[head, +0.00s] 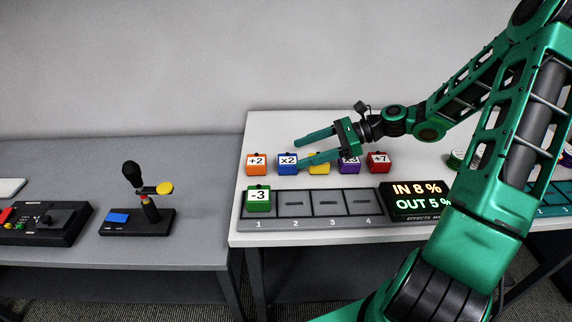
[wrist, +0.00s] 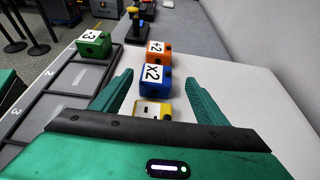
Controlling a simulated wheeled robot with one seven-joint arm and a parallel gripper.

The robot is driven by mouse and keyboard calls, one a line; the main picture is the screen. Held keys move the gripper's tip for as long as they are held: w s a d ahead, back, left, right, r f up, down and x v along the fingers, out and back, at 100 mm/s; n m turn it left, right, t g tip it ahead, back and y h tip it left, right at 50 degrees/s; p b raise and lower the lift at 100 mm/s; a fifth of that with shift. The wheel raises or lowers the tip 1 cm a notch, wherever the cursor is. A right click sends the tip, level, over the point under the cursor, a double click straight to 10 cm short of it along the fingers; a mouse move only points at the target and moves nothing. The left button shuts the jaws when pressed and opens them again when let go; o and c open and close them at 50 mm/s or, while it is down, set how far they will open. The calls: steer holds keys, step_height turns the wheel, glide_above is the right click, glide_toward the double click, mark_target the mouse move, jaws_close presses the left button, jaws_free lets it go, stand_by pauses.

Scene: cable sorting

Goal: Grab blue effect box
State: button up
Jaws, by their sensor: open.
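The blue effect box (head: 287,164), marked x2, stands on the white table in a row of boxes, just right of the orange +2 box (head: 256,164). In the wrist view the blue box (wrist: 155,79) lies ahead, between and slightly beyond my finger tips, with the orange box behind it. My gripper (head: 308,153) is open and empty, its fingers pointing left along the row. In the wrist view the yellow box (wrist: 153,111) sits between my fingers near the palm, partly hidden. Whether a finger touches the blue box I cannot tell.
The green -3 box (head: 258,200) sits in slot 1 of the grey effects tray (head: 310,223); slots 2 to 4 are empty. Purple (head: 349,164) and red +7 (head: 378,163) boxes stand right in the row. A display (head: 416,196) reads IN 8 %, OUT 5 %.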

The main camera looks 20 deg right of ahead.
mark_target(288, 158)
steer(key=shift+s+x, duration=0.2)
steer(key=shift+x, duration=1.8)
steer(key=shift+f, duration=0.15)
steer(key=shift+c, duration=0.3)
steer(key=c, duration=1.2)
